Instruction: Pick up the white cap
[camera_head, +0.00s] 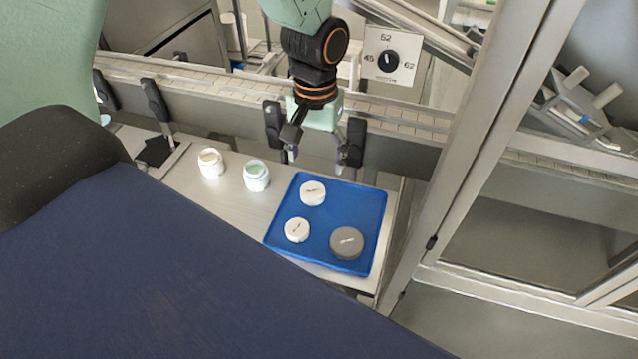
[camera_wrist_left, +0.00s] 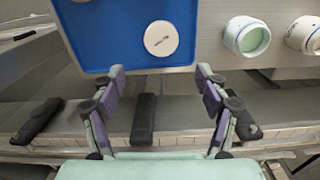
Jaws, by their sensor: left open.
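Two white caps lie on the blue tray (camera_head: 372,215) in the head view: one near the back (camera_head: 312,193) and a smaller-looking one at the front left (camera_head: 297,230). A grey cap (camera_head: 346,242) lies at the front right of the tray. My left gripper (camera_head: 315,165) is open and empty above the tray's back edge, just behind the back white cap. In the left wrist view that white cap (camera_wrist_left: 161,38) lies on the tray (camera_wrist_left: 120,50), ahead of the spread fingers (camera_wrist_left: 160,80) and apart from them. My right gripper is not in view.
A conveyor rail with black clamps (camera_head: 272,125) runs behind. A dial panel (camera_head: 388,60) is at the back, and a metal frame post (camera_head: 470,150) rises at right.

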